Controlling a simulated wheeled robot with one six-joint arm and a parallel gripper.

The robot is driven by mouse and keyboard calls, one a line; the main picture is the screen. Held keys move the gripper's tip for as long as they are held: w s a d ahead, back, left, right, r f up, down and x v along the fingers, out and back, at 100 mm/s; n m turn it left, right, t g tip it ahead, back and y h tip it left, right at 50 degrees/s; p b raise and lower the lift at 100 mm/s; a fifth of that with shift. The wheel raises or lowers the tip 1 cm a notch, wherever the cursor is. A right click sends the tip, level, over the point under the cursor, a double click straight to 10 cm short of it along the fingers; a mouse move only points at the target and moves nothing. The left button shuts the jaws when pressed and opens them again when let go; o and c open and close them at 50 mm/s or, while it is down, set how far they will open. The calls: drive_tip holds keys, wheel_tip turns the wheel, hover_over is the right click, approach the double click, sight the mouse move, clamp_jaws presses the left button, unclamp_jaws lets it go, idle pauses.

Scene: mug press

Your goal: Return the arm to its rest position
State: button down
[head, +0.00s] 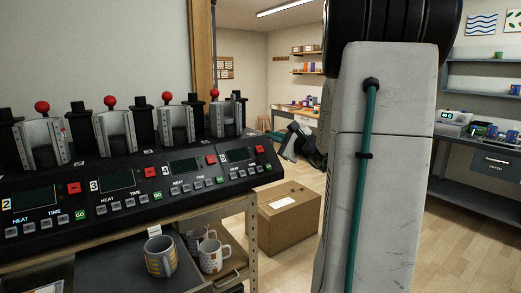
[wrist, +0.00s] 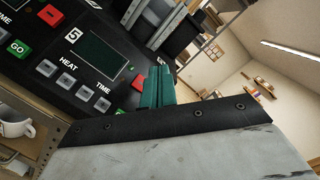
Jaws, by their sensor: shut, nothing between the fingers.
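My gripper (wrist: 157,88) shows in the wrist view as teal fingers closed together with nothing between them. It is tilted in front of the mug press panel, close to the station marked 5. My arm stands upright across the right of the head view and hides part of the room. A grey and black end part of my arm shows beside it, above the cardboard box, but the fingertips cannot be made out there. The mug press (head: 125,180) is a black machine with several numbered stations, screens, buttons and red-knobbed levers.
Several mugs (head: 160,257) stand on the shelf below the press. A cardboard box (head: 283,218) sits on the wooden floor. A grey workbench (head: 480,145) with cups and equipment stands at the right. Another bench with shelves is at the back. Open floor shows around the box.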

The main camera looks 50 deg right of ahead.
idle(0.6)
drive_tip(key=s+a+f+n+g+y, duration=0.3)
drive_tip(key=a+n+g, duration=0.1)
drive_tip(key=a, duration=0.5)
drive_tip(key=s+a+f+n+g+y, duration=0.25)
drive_tip(key=a+f+n+g, duration=0.2)
drive_tip(key=a, duration=0.45)
drive_tip(key=s+a+f+n+g+y, duration=0.25)
drive_tip(key=a+n+g, duration=0.2)
drive_tip(key=a, duration=0.55)
drive_tip(key=s+a+n+g+h, duration=0.2)
drive_tip(key=s+a+n+h, duration=0.1)
drive_tip(key=s+a+n, duration=0.2)
drive_tip(key=s+a+n+g+h, duration=0.2)
drive_tip(key=s+a+n+h, duration=0.1)
drive_tip(key=s+n, duration=0.5)
drive_tip(key=shift+s+a+h, duration=0.3)
drive_tip(key=shift+s+a, duration=0.6)
drive_tip(key=shift+s, duration=0.25)
